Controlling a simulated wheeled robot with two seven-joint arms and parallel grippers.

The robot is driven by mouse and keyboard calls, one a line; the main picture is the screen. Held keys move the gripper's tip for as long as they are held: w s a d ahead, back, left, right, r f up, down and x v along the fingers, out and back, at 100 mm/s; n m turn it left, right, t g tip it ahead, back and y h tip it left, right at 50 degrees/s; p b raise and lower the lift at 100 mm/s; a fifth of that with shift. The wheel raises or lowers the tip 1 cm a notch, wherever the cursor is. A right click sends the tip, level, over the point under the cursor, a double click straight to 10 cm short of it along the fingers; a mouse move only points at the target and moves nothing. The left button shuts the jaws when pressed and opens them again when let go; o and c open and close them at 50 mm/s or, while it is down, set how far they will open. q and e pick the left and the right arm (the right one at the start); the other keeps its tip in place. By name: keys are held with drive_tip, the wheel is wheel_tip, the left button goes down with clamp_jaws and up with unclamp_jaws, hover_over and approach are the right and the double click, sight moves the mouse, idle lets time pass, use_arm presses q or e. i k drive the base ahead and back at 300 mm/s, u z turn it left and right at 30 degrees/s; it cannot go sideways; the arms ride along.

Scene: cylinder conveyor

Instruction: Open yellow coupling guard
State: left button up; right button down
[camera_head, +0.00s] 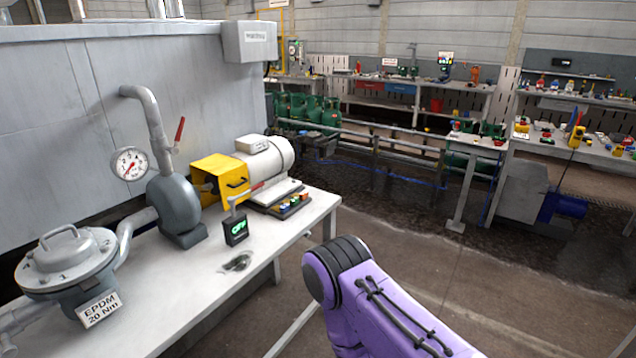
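The yellow coupling guard (212,172) sits on the bench between the grey pump (175,205) and the cream motor (268,155). It is a box-like cover with a black handle (238,184) on its front face. A dark gap shows at its lower left side; I cannot tell whether the guard is fully shut. Neither of my grippers is in view. A purple link of my own arm shows at the bottom, in front of the bench and well apart from the guard.
The white bench (165,310) also bears a pressure gauge (130,163), a lidded vessel (68,262) with an EPDM label, a small black display (236,229), and a dark strip with coloured buttons (290,205). A red-handled valve lever (179,131) stands above the pump. Open floor lies right of the bench.

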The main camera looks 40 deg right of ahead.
sight(232, 174)
drive_tip(key=z, duration=2.5)
drive_tip(key=i, duration=2.5)
drive_tip(key=u, duration=2.85)
